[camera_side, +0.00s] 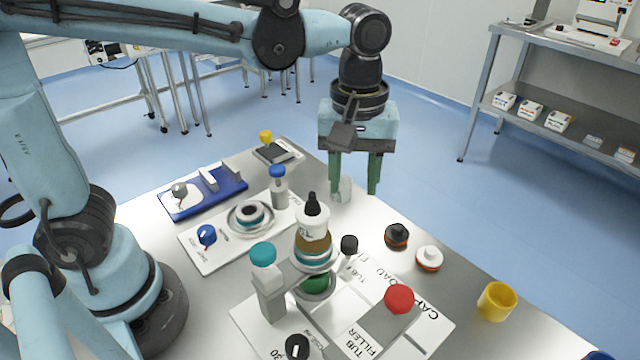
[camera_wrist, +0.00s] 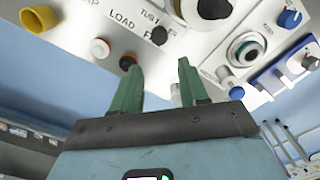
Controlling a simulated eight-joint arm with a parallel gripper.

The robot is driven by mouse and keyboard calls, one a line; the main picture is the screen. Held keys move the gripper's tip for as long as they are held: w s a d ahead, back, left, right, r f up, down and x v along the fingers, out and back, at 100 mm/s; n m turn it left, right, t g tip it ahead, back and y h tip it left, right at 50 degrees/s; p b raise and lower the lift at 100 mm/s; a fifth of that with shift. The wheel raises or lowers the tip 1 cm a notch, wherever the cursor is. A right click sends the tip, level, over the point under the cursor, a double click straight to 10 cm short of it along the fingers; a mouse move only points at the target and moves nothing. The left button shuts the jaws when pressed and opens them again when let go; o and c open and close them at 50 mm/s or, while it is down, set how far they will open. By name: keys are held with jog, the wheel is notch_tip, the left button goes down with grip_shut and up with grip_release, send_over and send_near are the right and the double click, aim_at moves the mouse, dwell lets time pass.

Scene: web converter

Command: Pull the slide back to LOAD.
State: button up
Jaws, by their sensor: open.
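The tub filler plate (camera_side: 418,352) lies at the front of the table, with printed words including LOAD and TUB FILLER. A short post with a black knob (camera_side: 349,245) stands on it near the LOAD print; I cannot tell for certain that it is the slide's handle. The black knob also shows in the wrist view (camera_wrist: 159,35), near LOAD. A bottle with brown contents (camera_side: 312,246) stands over a green part (camera_side: 315,284), beside a teal-knobbed column (camera_side: 264,275). My gripper (camera_side: 354,190) is open, its green fingers pointing down above the table's back edge, apart from the knob.
A small pale object (camera_side: 342,189) shows near my fingers; its contact is unclear. A black knob (camera_side: 397,234), a white knob (camera_side: 429,258) and a yellow cup (camera_side: 496,301) stand to the right. A red knob (camera_side: 399,298) is at the front. A blue-based device (camera_side: 232,187) lies at the back left.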

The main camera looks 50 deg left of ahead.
aim_at(350, 240)
notch_tip(350, 240, down, 12)
jog(key=shift+d+f, duration=0.1)
jog(key=shift+d, duration=0.05)
dwell(0.7)
grip_shut()
